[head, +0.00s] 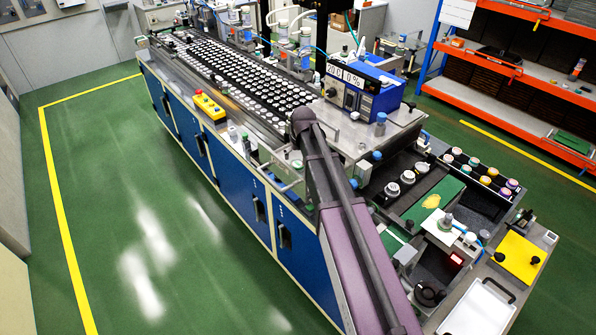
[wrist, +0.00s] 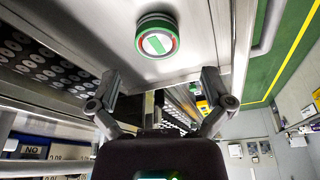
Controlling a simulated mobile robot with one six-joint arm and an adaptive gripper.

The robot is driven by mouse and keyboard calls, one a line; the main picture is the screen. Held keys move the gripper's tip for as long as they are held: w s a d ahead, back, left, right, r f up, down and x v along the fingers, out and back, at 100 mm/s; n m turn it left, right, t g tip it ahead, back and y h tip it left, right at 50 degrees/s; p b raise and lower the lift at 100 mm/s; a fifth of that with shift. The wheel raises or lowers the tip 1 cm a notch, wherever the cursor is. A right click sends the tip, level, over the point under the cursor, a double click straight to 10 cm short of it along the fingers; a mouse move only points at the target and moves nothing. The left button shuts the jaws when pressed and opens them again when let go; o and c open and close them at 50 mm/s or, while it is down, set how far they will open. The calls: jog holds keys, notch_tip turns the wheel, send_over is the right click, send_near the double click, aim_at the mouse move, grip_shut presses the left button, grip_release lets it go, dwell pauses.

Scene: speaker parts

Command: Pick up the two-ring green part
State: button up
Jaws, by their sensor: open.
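A round part (wrist: 156,38) stands on a bare metal surface at the top middle of the wrist view. Its side has green bands, and its pale top is edged in red with a green bar across it. I take it for the two-ring green part; its ring count is hard to tell. My gripper (wrist: 160,84) is open and empty, with its fingers spread below the part in the picture and not touching it. In the head view my arm hides the area around the gripper, and I cannot clearly pick out the part there.
A long bench carries a bed of several white discs (head: 235,70). A yellow box with buttons (head: 209,107) sits on its left edge. A blue instrument (head: 362,88) stands behind my arm. Jars (head: 482,172) and a white tray (head: 479,309) are at the right. Green floor lies open at left.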

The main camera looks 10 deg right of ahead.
aim_at(297, 163)
jog(key=shift+w+f+b, duration=0.2)
jog(key=shift+f+b, duration=0.15)
jog(key=shift+f, duration=0.3)
jog(key=shift+f, duration=0.1)
jog(key=shift+w+b+x, duration=0.2)
jog(key=shift+b+x, duration=2.25)
jog(key=shift+x, duration=0.05)
jog(key=shift+d, duration=0.15)
jog(key=shift+c, duration=0.2)
jog(key=c, duration=1.2)
jog(key=shift+o, duration=0.2)
jog(key=shift+r, duration=0.3)
notch_tip(297, 163, up, 10)
jog(key=p, duration=1)
jog(key=shift+f, duration=0.2)
jog(key=shift+f, duration=0.1)
